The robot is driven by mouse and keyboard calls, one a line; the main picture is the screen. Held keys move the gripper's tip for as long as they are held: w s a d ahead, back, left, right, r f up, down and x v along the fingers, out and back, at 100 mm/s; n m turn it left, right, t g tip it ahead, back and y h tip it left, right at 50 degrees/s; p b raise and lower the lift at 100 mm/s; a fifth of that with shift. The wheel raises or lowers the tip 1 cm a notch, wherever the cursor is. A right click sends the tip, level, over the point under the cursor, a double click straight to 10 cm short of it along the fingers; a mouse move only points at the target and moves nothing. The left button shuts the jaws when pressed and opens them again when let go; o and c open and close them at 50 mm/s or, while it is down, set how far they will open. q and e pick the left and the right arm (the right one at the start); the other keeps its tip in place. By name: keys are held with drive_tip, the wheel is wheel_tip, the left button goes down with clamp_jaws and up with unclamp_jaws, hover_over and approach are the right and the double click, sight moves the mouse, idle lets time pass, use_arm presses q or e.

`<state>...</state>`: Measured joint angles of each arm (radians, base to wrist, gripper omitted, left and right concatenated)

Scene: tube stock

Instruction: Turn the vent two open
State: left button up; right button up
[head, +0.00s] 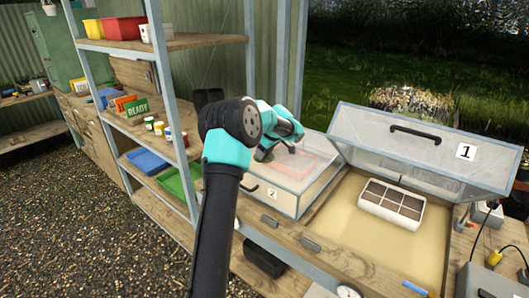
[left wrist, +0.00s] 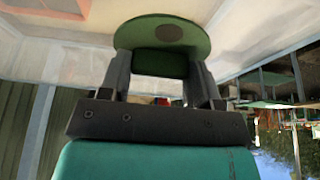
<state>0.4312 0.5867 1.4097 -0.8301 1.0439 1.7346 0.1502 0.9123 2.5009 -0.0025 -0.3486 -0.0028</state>
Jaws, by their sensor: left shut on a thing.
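The cold frame marked 2 (head: 318,205) has its clear lid down. My left gripper (head: 268,150) reaches over this lid from the left. In the left wrist view my left gripper (left wrist: 160,82) is shut on a green round vent knob (left wrist: 133,37), with one dark finger on each side of its grip. The knob's disc has a dark round spot. In the head view the knob is small and mostly hidden by the gripper, so how far it is turned cannot be told. My right gripper is not in view.
The cold frame marked 1 (head: 440,240) stands to the right, its lid (head: 420,150) raised, with a white tray (head: 392,205) inside. A shelf rack (head: 170,45) with boxes, pots and jars stands at left. Cables and a grey box (head: 485,283) are at the right edge.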

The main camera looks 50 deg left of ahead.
use_arm(q)
drive_tip(key=o, duration=0.9)
drive_tip(key=v, duration=1.7)
drive_tip(key=shift+r, duration=0.25)
